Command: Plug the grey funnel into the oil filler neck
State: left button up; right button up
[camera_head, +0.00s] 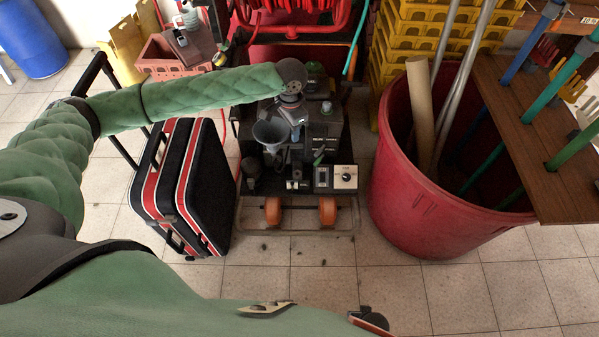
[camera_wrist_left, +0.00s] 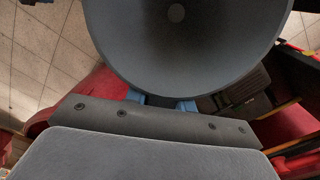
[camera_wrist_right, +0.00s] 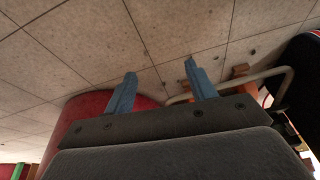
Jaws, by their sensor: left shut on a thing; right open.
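The grey funnel (camera_head: 271,134) is over the dark machine in the head view, its wide mouth facing up. My left gripper (camera_head: 294,131) is shut on it from the right side. In the left wrist view the funnel's bowl (camera_wrist_left: 185,45) fills the upper middle and covers most of my blue fingers. The funnel's lower end is hard to make out, and I cannot tell whether it touches anything. I cannot pick out the oil filler neck with certainty. My right gripper (camera_wrist_right: 161,84) is open and empty in its wrist view, with floor tiles and a red tub beyond it.
The machine (camera_head: 320,135) stands on a frame with orange wheels. A black and red suitcase (camera_head: 181,185) stands close to its left. A large red tub (camera_head: 425,205) holding poles is on its right, beside a brown board (camera_head: 535,145).

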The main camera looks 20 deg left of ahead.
pick_arm(q)
jog(key=w+f+m+b, duration=0.3)
jog(key=f+m+b, duration=0.2)
jog(key=f+m, duration=0.3)
jog(key=w+a+f+m+b, duration=0.1)
jog(key=w+f+m+b, duration=0.2)
jog(key=f, duration=1.1)
jog(key=w+f+m+b, duration=0.3)
jog(key=f+m+b, duration=0.6)
jog(key=f+m, duration=0.2)
jog(key=shift+a+m, duration=0.2)
jog(key=shift+m, duration=0.8)
pick_arm(e)
jog(key=w+a+f+t+y, duration=0.2)
jog(key=w+a+f+t, duration=0.1)
jog(key=a, duration=0.6)
jog(key=shift+w+a+t+y, duration=0.25)
jog(key=shift+a+t+y, duration=0.05)
jog(key=shift+t, duration=0.2)
pick_arm(q)
jog(key=shift+r, duration=0.1)
pick_arm(e)
jog(key=shift+r, duration=0.1)
pick_arm(q)
notch_tip(320, 180, down, 6)
jog(key=shift+r+b, duration=0.1)
jog(key=shift+b, duration=0.7)
pick_arm(e)
jog(key=shift+f, duration=0.85)
